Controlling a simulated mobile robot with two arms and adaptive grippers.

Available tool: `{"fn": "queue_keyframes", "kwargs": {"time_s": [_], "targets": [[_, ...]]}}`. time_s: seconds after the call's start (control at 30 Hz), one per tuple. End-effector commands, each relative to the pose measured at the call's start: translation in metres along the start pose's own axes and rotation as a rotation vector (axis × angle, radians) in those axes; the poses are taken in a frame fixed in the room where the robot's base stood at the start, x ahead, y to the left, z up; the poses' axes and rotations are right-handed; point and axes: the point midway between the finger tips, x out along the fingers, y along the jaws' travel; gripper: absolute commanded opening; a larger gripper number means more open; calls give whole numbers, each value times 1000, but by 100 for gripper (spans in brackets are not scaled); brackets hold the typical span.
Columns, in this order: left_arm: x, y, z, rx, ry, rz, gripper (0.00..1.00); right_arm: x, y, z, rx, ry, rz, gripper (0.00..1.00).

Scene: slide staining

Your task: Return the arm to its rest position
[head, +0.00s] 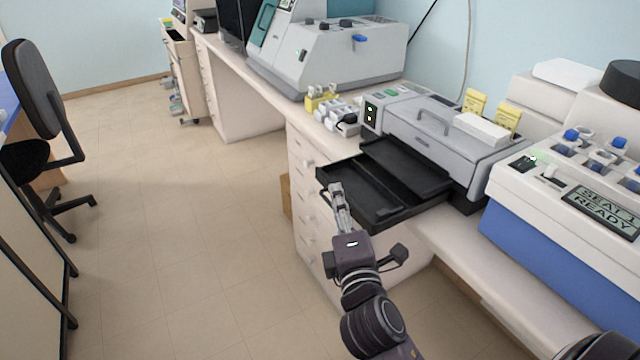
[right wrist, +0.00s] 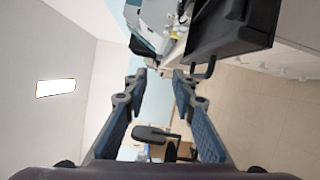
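My right gripper (head: 341,208) is in the middle of the head view, in front of the near left part of a pulled-out black tray (head: 425,211). In the right wrist view its two blue-padded fingers (right wrist: 160,76) stand apart with nothing between them. The tray extends from a grey stainer machine (head: 430,125) on the bench. In the right wrist view the dark tray (right wrist: 235,28) and its handle (right wrist: 204,71) lie beside the fingertips, apart from them. My left gripper is not in view.
White bottles (head: 338,117) and yellow boxes stand by the stainer. A larger grey machine (head: 345,60) is farther back. An office chair (head: 35,95) is at left. The floor between is clear.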

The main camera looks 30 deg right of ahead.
Motion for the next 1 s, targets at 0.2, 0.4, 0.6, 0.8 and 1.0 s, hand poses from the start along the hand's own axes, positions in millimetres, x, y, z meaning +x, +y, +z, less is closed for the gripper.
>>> {"fn": "queue_keyframes", "kwargs": {"time_s": [0.2, 0.4, 0.6, 0.8, 1.0], "targets": [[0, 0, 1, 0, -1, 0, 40, -1, -5, 1, 18, -1, -17, 24], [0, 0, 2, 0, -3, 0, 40, -30, -81, 7, 347, -42, -292, 24], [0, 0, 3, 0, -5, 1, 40, -117, -186, -6, 808, -205, -755, 24], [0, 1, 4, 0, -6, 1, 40, -207, -235, -23, 1050, -399, -1095, 24], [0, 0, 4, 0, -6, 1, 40, -263, -269, -37, 1144, -553, -1299, 24]]}}
